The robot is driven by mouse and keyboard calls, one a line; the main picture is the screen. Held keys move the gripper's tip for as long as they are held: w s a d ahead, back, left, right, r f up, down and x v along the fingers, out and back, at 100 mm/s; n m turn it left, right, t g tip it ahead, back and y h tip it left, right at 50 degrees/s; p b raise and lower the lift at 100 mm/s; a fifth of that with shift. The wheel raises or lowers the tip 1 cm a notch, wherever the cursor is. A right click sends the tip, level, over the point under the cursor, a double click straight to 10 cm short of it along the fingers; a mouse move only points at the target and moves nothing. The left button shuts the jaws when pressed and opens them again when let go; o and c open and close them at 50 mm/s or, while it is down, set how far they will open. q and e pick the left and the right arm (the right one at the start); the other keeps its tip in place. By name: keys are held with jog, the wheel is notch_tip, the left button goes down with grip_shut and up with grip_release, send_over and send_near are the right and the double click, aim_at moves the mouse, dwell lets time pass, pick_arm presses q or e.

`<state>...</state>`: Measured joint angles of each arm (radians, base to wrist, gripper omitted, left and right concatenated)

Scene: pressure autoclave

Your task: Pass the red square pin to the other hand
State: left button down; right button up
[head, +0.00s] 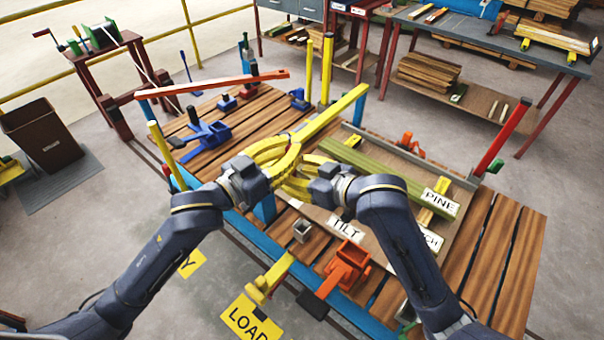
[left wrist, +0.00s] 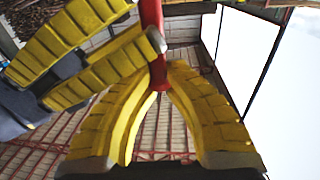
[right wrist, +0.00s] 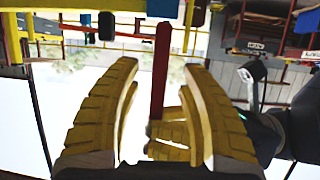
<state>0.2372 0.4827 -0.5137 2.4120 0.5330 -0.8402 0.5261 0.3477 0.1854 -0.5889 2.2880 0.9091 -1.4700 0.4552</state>
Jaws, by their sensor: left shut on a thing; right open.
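The red square pin (left wrist: 152,20) is held in my left gripper (head: 290,147), whose yellow fingers are shut on it. In the left wrist view the pin rises from between these fingers. In the right wrist view the pin (right wrist: 161,70) shows as a long red bar between the spread fingers of my right gripper (head: 282,176). The right gripper is open, its fingertips close beside the pin; I cannot tell whether they touch it.
A long yellow bar (head: 335,110) shows just beyond the grippers. A red post (head: 503,138) stands at the bench's right, and an orange-red lever (head: 212,83) crosses the back left. A board with PINE (head: 439,203) and TILT (head: 345,229) labels lies below. An orange clamp (head: 347,268) sits in front.

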jog(key=shift+a, duration=0.1)
jog(key=shift+c, duration=0.5)
grip_shut()
pick_arm(q)
jog(key=c, duration=1.4)
grip_release()
jog(key=shift+o, duration=0.2)
